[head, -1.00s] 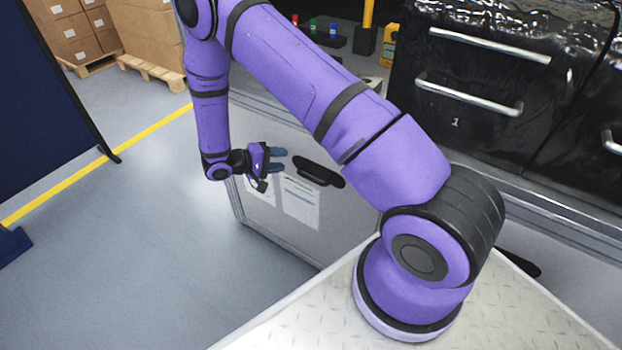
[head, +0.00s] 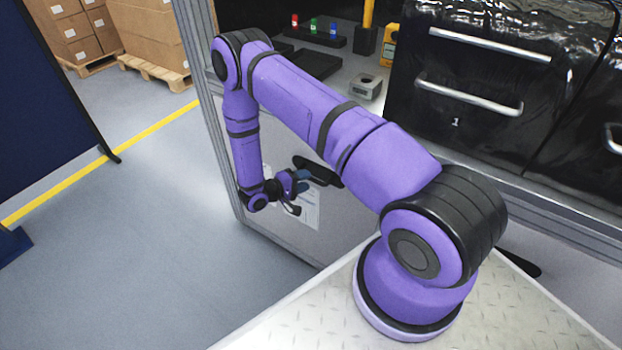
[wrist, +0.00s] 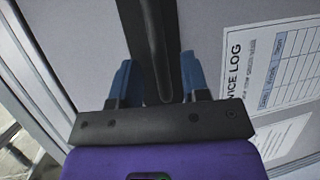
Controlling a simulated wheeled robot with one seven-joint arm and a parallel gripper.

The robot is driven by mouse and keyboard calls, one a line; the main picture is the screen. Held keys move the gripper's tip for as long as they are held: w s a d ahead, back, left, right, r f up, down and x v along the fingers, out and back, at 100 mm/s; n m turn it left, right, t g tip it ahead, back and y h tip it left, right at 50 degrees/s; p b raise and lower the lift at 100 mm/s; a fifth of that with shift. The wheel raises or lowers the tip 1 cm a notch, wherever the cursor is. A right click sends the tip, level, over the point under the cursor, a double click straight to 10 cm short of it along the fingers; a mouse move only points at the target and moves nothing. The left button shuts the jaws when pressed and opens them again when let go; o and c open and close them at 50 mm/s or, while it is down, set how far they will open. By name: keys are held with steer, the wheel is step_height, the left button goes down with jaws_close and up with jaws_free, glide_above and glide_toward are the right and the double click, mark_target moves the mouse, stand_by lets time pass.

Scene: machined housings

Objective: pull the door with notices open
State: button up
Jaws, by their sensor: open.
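The door with notices (head: 275,236) is a grey panel low on the cabinet, and it looks closed. Its black bar handle (head: 318,171) shows in the head view, partly behind my gripper. A paper notice (head: 308,207) is on the door below the handle; in the wrist view a service log sheet (wrist: 272,75) lies right of the handle. My gripper (head: 303,181) is at the handle. In the wrist view its blue fingers are open, one on each side of the black handle (wrist: 156,50). I cannot tell whether either finger touches it.
A counter above the door holds a grey device (head: 367,87) and a dark rack with coloured items (head: 315,35). Black drawers (head: 470,90) stand at the right. The floor (head: 130,250) left of the door is clear; a dark blue partition (head: 40,110) stands farther left.

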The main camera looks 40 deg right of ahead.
steer(key=shift+s+d+f, duration=0.1)
steer(key=shift+d+f, duration=0.05)
steer(key=shift+d, duration=0.65)
steer(key=shift+d+f, duration=0.15)
steer(key=shift+d, duration=0.65)
jaws_close()
